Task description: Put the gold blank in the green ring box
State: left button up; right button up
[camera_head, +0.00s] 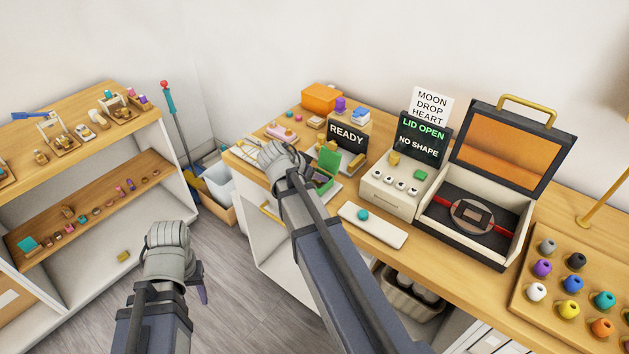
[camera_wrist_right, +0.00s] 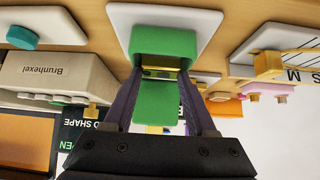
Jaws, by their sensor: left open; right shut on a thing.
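The green ring box (camera_head: 329,155) stands with its lid up on a white pad (camera_wrist_right: 205,14) on the counter. My right gripper (camera_wrist_right: 160,76) reaches into its mouth in the right wrist view. It is shut on the gold blank (camera_wrist_right: 159,73), of which only small gold parts show between the fingertips and the green walls. I cannot tell whether the blank touches the box's floor. In the head view my right wrist and hand hide part of the box. My left gripper (camera_head: 202,292) is open and empty over the floor, between the shelf and the counter.
The beige press (camera_head: 396,187) with a "NO SHAPE" screen (camera_head: 421,138) and an open-lidded case (camera_head: 477,232) stand right of the box. A white plate with a teal knob (camera_head: 363,215) lies in front. A "READY" sign (camera_head: 347,137) is close behind the box. The shelf (camera_head: 85,180) is at left.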

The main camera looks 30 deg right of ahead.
jog(key=shift+s+a+f, duration=0.2)
jog(key=shift+s+f, duration=0.15)
jog(key=shift+f, duration=0.25)
jog(key=shift+s+a+f+b, duration=0.2)
jog(key=shift+f+b, duration=0.3)
jog(key=shift+b, duration=0.35)
jog(key=o, duration=0.8)
jog(key=shift+o, duration=0.7)
jog(key=shift+r, duration=0.15)
jog(key=shift+o, duration=0.2)
jog(key=shift+d+r+p, duration=0.1)
jog(key=shift+r+p, duration=0.2)
jog(key=shift+p, duration=0.25)
jog(key=r+p, duration=0.1)
jog(key=p, duration=0.1)
jog(key=r+p, duration=0.1)
jog(key=shift+a+r+p, duration=0.35)
jog(key=shift+a+p, duration=0.05)
jog(key=p+v, duration=0.6)
jog(key=v, duration=0.2)
jog(key=shift+w+a+r, duration=0.15)
jog(key=shift+a+r, duration=0.1)
jog(key=shift+a, duration=0.15)
